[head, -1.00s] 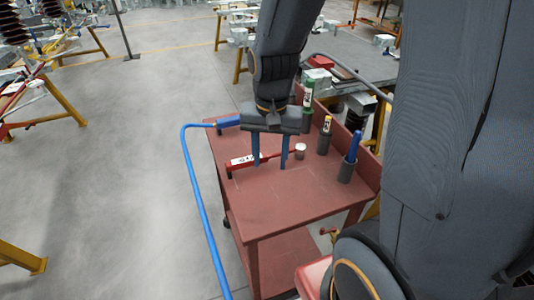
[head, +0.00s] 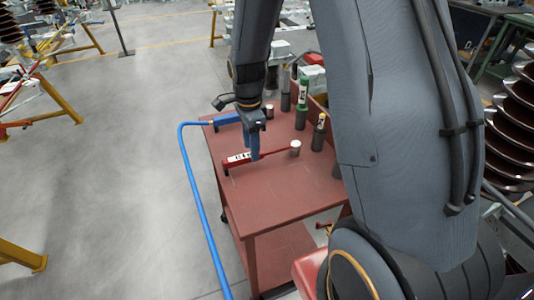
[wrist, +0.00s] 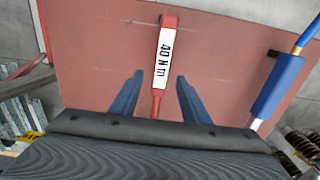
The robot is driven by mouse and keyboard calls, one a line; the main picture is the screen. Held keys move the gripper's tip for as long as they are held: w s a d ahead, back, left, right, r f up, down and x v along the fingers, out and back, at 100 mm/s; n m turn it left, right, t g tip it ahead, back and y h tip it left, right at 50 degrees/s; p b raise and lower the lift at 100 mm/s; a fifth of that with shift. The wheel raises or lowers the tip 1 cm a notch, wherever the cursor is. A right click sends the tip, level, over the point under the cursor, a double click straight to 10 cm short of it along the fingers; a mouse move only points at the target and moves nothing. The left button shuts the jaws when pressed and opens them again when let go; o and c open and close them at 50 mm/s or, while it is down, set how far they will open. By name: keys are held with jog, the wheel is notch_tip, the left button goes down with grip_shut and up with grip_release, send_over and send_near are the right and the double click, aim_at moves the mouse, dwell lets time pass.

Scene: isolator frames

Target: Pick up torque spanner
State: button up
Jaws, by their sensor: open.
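The red torque spanner (head: 238,158) lies on the red cart top, its thin shaft running right toward a pale round piece. In the wrist view the spanner (wrist: 165,50) carries a white "40 N m" label. My gripper (head: 254,157) is over the spanner, with its fingers pointing down. In the wrist view my gripper (wrist: 157,90) is open, its two blue fingers on either side of the spanner's line with gaps. The spanner's shaft passes out of sight under the gripper body. How far the fingertips are above the cart top is unclear.
A blue tool (head: 228,119) with a blue hose (head: 200,200) lies beyond the spanner. Upright dark cylinders, one with a yellow-topped item (head: 320,132), stand along the cart's right side. The cart's front top (head: 275,190) is clear.

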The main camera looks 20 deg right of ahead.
aim_at(263, 157)
jog(key=shift+d+f+p, duration=0.1)
jog(key=shift+f+p, duration=0.6)
jog(key=shift+f, duration=1.65)
grip_shut()
